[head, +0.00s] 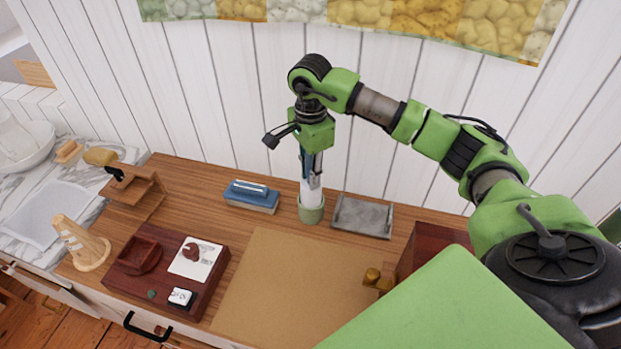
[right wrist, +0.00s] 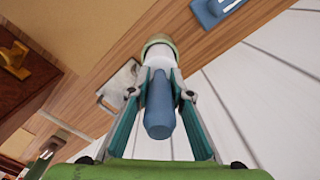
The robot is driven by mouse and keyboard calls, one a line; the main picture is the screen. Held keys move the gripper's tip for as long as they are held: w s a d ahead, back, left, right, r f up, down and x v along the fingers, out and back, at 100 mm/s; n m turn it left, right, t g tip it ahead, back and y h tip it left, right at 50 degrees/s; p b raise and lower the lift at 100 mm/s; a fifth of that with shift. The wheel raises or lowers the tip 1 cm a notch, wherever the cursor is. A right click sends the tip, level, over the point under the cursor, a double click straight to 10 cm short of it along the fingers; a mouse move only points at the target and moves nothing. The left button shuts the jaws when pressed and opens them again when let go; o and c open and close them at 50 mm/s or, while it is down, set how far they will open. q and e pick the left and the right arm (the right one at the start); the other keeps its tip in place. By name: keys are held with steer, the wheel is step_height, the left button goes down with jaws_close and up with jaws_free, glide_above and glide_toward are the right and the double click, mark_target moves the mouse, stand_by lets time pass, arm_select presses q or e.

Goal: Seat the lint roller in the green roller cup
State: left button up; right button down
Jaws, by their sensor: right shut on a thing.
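The lint roller (head: 312,190) stands upright at the back of the wooden counter, its white roll pointing down. The green roller cup (head: 311,212) is right under it, and the roll's lower end appears to be inside the cup's rim; how deep I cannot tell. My right gripper (head: 311,172) comes from above and is shut on the roller. In the right wrist view, the lint roller's blue handle (right wrist: 159,110) lies between the fingers of my right gripper (right wrist: 160,85), and the green roller cup (right wrist: 158,41) shows beyond the white roll. My left gripper is not in view.
A tan mat (head: 285,285) lies in front. A dark red organizer (head: 200,290) stands at the left. The white plank wall is close behind.

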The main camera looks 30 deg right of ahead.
mark_target(309, 199)
step_height(309, 199, down, 2)
steer(key=shift+f, duration=0.1)
steer(key=shift+d+f, duration=0.1)
steer(key=shift+f, duration=0.2)
steer(key=c, duration=1.8)
jaws_free()
steer(key=shift+c, duration=0.2)
steer(key=shift+r, duration=0.1)
